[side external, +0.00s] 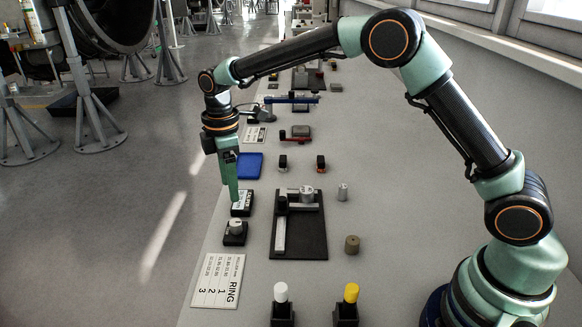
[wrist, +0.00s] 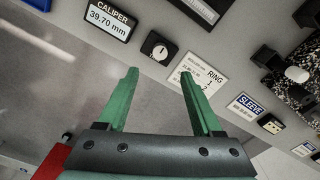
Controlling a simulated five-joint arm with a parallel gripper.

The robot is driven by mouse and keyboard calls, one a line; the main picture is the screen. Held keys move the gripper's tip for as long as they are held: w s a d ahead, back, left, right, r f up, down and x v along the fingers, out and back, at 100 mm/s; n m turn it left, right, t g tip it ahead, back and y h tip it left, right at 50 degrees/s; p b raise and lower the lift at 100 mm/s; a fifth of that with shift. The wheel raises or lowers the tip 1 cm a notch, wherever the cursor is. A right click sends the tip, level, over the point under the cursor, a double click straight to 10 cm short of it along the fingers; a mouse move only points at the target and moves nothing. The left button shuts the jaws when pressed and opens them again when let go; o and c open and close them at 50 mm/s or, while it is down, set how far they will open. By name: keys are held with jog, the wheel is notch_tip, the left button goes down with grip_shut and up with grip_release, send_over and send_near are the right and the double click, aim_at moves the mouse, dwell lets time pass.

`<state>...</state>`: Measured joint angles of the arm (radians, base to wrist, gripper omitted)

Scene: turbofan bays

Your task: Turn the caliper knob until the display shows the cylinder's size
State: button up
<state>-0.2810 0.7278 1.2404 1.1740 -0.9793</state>
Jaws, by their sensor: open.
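The caliper display (side external: 241,203) is a small dark block. In the wrist view the display (wrist: 110,20) reads 39.70 mm. The caliper knob (side external: 236,228) is a light round knob on a dark base; the wrist view shows the knob (wrist: 157,46) with a dark pointer mark. The caliper (side external: 280,234) lies on a dark board, with a grey cylinder (side external: 307,193) at its far end; I cannot tell if the jaws touch it. My gripper (side external: 236,199) points down above the display and knob area. In the wrist view my gripper (wrist: 157,72) is open and empty, its fingers apart from the knob.
A RING card (side external: 217,281) lies in front of the knob. A small grey cylinder (side external: 342,191) and a brown cylinder (side external: 352,244) stand right of the board. White-topped (side external: 281,293) and yellow-topped (side external: 351,293) posts stand nearby. A blue tray (side external: 249,166) lies behind the display.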

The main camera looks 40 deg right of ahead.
aim_at(235, 222)
notch_tip(235, 222, down, 11)
jog(key=shift+r, duration=0.1)
dwell(0.3)
grip_shut()
